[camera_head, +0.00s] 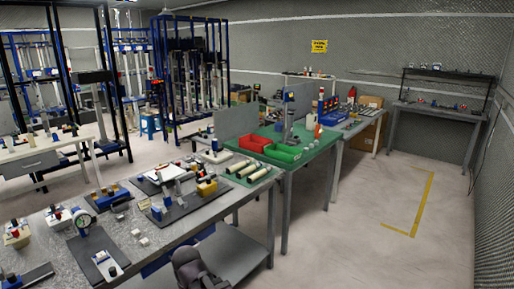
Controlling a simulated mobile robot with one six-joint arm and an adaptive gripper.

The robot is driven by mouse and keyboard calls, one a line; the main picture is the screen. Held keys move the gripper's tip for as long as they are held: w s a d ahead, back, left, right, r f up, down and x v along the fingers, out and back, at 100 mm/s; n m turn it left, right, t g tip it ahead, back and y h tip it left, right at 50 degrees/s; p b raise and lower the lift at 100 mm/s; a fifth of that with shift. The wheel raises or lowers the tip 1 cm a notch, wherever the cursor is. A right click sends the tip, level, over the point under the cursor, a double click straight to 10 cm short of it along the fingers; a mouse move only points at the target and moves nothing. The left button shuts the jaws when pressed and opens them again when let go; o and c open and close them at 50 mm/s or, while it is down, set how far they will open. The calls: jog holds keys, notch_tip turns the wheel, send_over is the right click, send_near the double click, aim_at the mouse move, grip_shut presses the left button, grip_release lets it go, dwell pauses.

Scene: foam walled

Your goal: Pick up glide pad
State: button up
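I cannot tell for sure which thing is the glide pad. Small pale blocks (139,236) lie on the speckled grey top of the near workbench (190,228), among several small parts and fixtures. A dark grey part at the bottom edge, in front of the bench, looks like the end of my arm with my gripper (190,262). It is apart from the pale blocks, lower and to their right. Its fingers cannot be made out, and nothing is seen held in it.
A dial gauge (84,222) on a dark plate stands at the near bench's left. Cream cylinders (249,170) lie at its far right end. Behind stands a green table (312,148) with a red bin (254,143) and a green bin (283,153). The floor at right (345,240) is clear.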

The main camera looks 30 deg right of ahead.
jog(key=shift+o, duration=0.9)
jog(key=c, duration=0.4)
jog(key=shift+o, duration=0.2)
jog(key=shift+d, duration=0.15)
jog(key=shift+d, duration=0.2)
jog(key=shift+w+d, duration=0.1)
